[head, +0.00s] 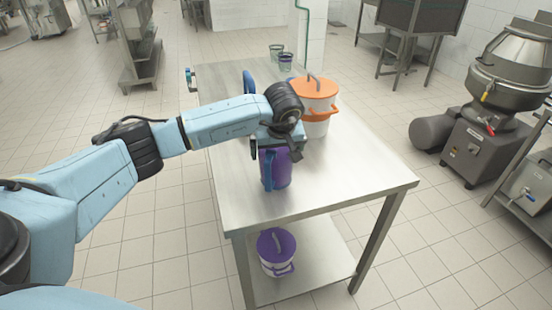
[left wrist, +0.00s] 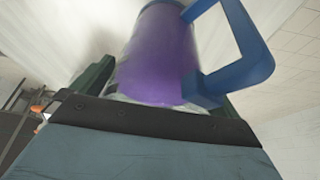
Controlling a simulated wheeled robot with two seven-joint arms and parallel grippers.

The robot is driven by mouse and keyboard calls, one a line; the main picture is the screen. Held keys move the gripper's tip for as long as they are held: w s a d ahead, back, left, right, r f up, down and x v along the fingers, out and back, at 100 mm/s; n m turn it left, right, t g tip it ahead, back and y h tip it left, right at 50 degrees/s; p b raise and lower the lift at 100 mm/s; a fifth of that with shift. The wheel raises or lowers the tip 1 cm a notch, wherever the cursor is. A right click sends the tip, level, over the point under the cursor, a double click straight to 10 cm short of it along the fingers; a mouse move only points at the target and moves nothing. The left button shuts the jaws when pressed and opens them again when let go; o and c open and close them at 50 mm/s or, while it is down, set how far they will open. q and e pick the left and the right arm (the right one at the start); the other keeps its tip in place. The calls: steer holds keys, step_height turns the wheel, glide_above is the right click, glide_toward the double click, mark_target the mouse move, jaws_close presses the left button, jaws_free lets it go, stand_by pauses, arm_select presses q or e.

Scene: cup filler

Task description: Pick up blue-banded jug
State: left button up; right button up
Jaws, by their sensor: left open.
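A purple jug (head: 279,170) with a blue handle (head: 267,172) stands upright near the front of the steel table, its top hidden by my gripper. The jug's purple body (left wrist: 160,55) and angular blue handle (left wrist: 250,45) fill the upper left wrist view. My left gripper (head: 274,146) is open over the jug's upper part. Its fingers (left wrist: 165,95) show at either side of the jug; whether they touch it I cannot tell. A blue handle-like piece (head: 249,82) stands behind my left arm; what it belongs to is hidden. My right gripper is out of view.
A white pot with orange lid (head: 318,88) stands close behind the gripper. Two small banded cups (head: 286,63) stand at the table's far end. A purple-lidded white pot (head: 275,250) sits on the lower shelf. The table's front right (head: 350,175) is clear.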

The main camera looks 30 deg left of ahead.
arm_select(q)
steer(key=c, duration=1.4)
steer(key=shift+w+r, duration=0.1)
steer(key=shift+r, duration=0.05)
steer(key=shift+c, duration=0.3)
